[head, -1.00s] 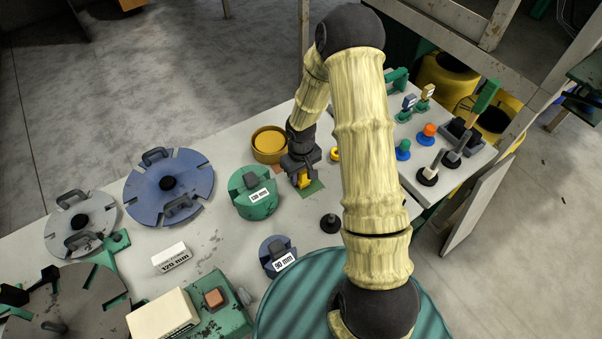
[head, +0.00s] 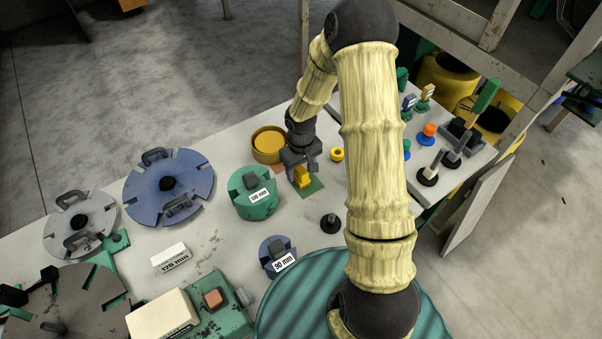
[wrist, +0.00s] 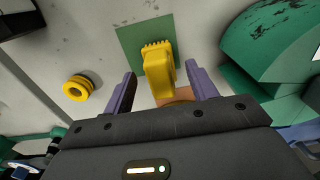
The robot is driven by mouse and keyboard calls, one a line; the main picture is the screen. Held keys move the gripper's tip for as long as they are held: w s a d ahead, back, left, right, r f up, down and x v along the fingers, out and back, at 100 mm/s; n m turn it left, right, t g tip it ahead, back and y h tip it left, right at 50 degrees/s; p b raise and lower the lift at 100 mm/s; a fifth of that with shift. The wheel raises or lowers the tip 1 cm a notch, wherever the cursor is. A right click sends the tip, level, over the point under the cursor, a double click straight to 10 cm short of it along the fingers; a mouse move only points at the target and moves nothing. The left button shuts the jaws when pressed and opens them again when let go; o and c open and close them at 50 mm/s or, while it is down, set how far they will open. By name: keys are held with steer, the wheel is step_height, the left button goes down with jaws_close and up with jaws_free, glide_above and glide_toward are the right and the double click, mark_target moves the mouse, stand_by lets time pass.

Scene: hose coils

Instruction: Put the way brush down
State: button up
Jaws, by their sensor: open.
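The way brush, a yellow block with a bristled end, shows in the wrist view (wrist: 158,72) and in the head view (head: 302,177). Its bristled end lies over the green square (wrist: 131,45), which the head view also shows (head: 315,188) on the grey table. My gripper (head: 300,170) is open. In the wrist view its two purple fingers (wrist: 160,85) stand on either side of the brush, with a visible gap on each side. I cannot tell the exact height of the fingers above the table.
A round tan tub (head: 268,146) stands just behind my gripper. A green 130 mm block (head: 250,205) is close on the left, and a yellow ring (head: 337,154) on the right. A black knob (head: 330,223) stands in front. Table around the green square is mostly clear.

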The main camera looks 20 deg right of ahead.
mark_target(301, 171)
step_height(301, 171, up, 9)
steer(key=shift+f, duration=0.1)
stand_by(0.7)
steer(key=s+r+m+t, duration=0.2)
steer(key=s+r, duration=0.7)
steer(key=s, duration=0.5)
steer(key=shift+r+m+t, duration=0.3)
steer(key=shift+m, duration=0.5)
steer(key=shift+o, duration=0.4)
